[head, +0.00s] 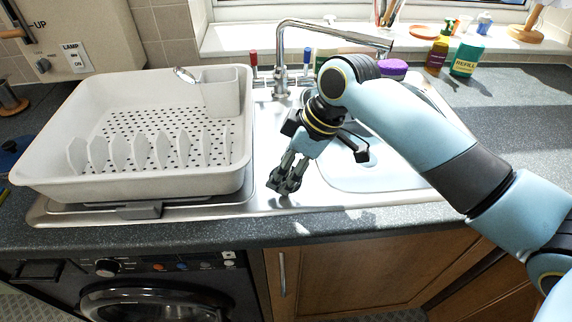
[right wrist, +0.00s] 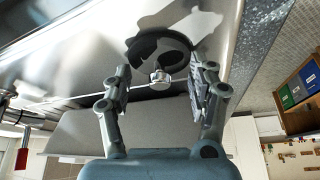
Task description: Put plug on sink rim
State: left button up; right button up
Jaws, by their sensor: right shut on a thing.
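My right gripper (head: 287,184) points down over the metal strip between the drying rack and the sink bowl, close to the front of the sink. In the right wrist view its two fingers (right wrist: 160,88) are shut on the plug (right wrist: 160,45), a dark round rim with a small shiny metal knob. I cannot make out the plug in the head view, nor tell whether it touches the metal. The sink rim (head: 325,215) is the shiny front edge beside the worktop. My left gripper is not in view.
A white drying rack (head: 45,165) fills the left side of the drainer. A chrome tap (head: 281,60) stands behind the sink. The sink bowl (head: 385,180) lies right of my gripper, partly behind my arm. Bottles (head: 467,58) stand at the back right.

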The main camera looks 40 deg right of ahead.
jog(key=o, duration=1.2)
jog(key=shift+f, duration=0.1)
jog(key=v, duration=1.2)
